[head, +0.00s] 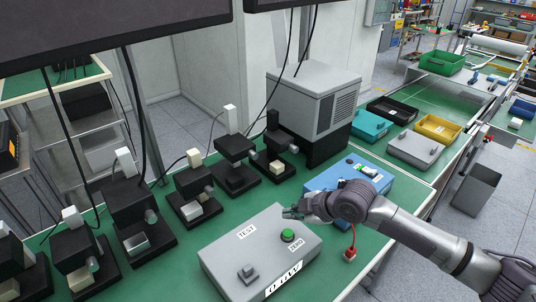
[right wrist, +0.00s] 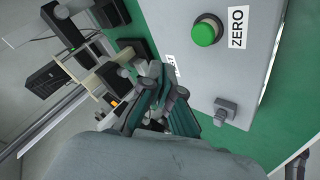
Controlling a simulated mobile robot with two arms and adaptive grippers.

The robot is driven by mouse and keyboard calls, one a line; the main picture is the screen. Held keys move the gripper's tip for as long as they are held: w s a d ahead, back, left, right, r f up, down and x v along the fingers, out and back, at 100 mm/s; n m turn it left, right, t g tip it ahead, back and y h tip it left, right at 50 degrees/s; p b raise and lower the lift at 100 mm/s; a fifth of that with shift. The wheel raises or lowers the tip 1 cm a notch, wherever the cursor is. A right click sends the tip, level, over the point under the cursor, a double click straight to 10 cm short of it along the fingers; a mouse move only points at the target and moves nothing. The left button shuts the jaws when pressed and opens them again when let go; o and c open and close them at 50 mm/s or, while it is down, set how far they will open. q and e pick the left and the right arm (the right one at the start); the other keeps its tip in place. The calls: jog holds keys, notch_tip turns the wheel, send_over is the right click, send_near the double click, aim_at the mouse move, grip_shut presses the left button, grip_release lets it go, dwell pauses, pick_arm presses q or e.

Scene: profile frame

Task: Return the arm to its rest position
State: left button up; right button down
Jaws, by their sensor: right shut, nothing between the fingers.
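My right gripper (head: 292,212) is shut and empty. In the head view its arm comes in from the lower right, and the fingertips are above the far right part of a grey box. The grey box (head: 222,262) has a green button (head: 288,236), a small grey knob and labels reading TEST and ZERO. In the right wrist view the gripper (right wrist: 152,75) points along the box edge, with the green button (right wrist: 206,32) to the right of the fingers. I cannot tell whether the fingers touch the box. My left gripper is not in view.
A row of black gauge stands (head: 137,225) lines the green bench. A blue box (head: 378,181) lies just behind my right wrist, and a small red-cabled plug (head: 350,255) lies below the arm. A large grey cabinet (head: 312,100) and coloured trays (head: 437,129) stand farther back.

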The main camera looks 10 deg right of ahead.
jog(key=shift+m+g, duration=0.5)
jog(key=shift+m, duration=0.3)
jog(key=s+a+f, duration=0.1)
jog(key=s, duration=0.1)
jog(key=s+a+f, duration=0.1)
jog(key=s+a, duration=0.1)
jog(key=s, duration=0.1)
jog(key=s+a+f, duration=0.2)
jog(key=s, duration=0.1)
jog(key=shift+s+a+f, duration=0.1)
jog(key=shift+a, duration=0.15)
jog(key=s+d+f+m+g+h, duration=0.1)
jog(key=s+d+f+m+h, duration=0.1)
jog(key=s+d+m, duration=0.45)
jog(key=s+d+f+m+h, duration=0.2)
jog(key=s+d+m, duration=0.1)
jog(key=s, duration=0.7)
jog(key=s+d+f+m+g+h, duration=0.1)
jog(key=s+d+f+m+h, duration=0.1)
jog(key=s+d+m, duration=0.45)
notch_tip(320, 180, down, 32)
jog(key=s+a+n+g+b, duration=0.1)
jog(key=s+a+n+b, duration=0.15)
jog(key=b, duration=0.25)
jog(key=s+d+f+g+b, duration=0.1)
jog(key=s+d+f+b, duration=0.2)
jog(key=s+f, duration=1.3)
jog(key=shift+f+g+h, duration=0.3)
jog(key=shift+f, duration=0.45)
